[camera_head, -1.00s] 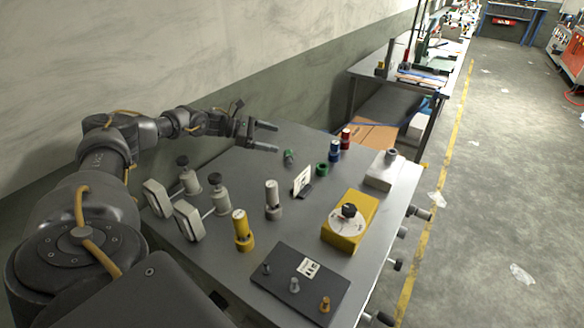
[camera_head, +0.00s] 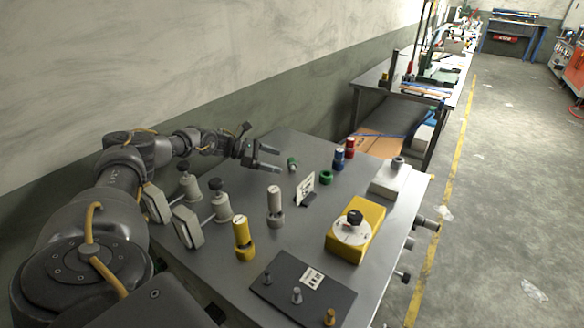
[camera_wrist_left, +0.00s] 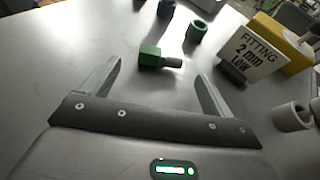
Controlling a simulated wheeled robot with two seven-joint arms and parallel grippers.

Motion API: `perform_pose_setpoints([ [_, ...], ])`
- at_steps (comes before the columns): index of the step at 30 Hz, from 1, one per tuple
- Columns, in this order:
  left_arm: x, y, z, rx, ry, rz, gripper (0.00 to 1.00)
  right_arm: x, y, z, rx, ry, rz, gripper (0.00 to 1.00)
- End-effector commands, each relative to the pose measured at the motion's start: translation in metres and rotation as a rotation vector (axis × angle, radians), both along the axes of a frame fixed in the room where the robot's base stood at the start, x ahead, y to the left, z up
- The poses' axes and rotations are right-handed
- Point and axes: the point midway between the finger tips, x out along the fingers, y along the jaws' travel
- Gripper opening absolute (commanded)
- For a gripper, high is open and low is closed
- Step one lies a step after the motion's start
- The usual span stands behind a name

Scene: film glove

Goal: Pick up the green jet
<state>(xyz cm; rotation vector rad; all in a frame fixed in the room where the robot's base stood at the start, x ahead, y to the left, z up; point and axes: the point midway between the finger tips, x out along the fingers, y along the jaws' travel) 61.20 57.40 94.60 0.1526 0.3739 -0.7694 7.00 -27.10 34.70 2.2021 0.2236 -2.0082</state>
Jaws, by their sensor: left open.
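The green jet (camera_head: 292,163), a small green piece with a dark grey tip, lies on its side on the grey table. In the left wrist view the jet (camera_wrist_left: 151,57) lies just ahead of and roughly between my fingertips, its tip pointing right. My left gripper (camera_head: 279,159) is open and empty, its fingers pointing toward the jet; in the left wrist view both fingers of the gripper (camera_wrist_left: 158,70) show, apart from it. A separate green ring (camera_head: 326,177) stands near it, and the ring also shows in the left wrist view (camera_wrist_left: 197,32). My right gripper is out of view.
A white sign card (camera_head: 305,187) reading "FITTING 2 mm LOW" stands close to the jet. Blue (camera_head: 338,160) and red (camera_head: 350,147) pieces stand behind the ring. A yellow box with a dial (camera_head: 372,222), grey cylinder (camera_head: 275,205) and yellow cylinder (camera_head: 242,240) stand nearer.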

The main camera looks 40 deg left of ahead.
Motion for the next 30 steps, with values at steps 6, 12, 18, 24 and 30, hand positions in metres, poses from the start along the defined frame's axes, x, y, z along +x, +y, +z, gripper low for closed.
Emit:
perform_pose_setpoints([
  [6, 0.012, -0.014, -0.01, -0.002, -0.001, -0.003, 0.87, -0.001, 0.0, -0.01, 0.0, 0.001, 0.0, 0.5],
  [12, 0.03, -0.033, -0.021, 0.0, -0.001, -0.001, 0.87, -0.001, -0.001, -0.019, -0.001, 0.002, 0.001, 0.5],
  [18, 0.032, -0.034, -0.02, 0.001, -0.001, 0.0, 0.87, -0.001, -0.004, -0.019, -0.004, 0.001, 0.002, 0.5],
  [24, 0.032, -0.034, -0.02, 0.001, -0.001, 0.0, 0.68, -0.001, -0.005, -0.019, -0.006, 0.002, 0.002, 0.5],
  [30, 0.032, -0.034, -0.02, 0.001, -0.001, 0.0, 0.41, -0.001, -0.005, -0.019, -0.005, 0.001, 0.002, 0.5],
])
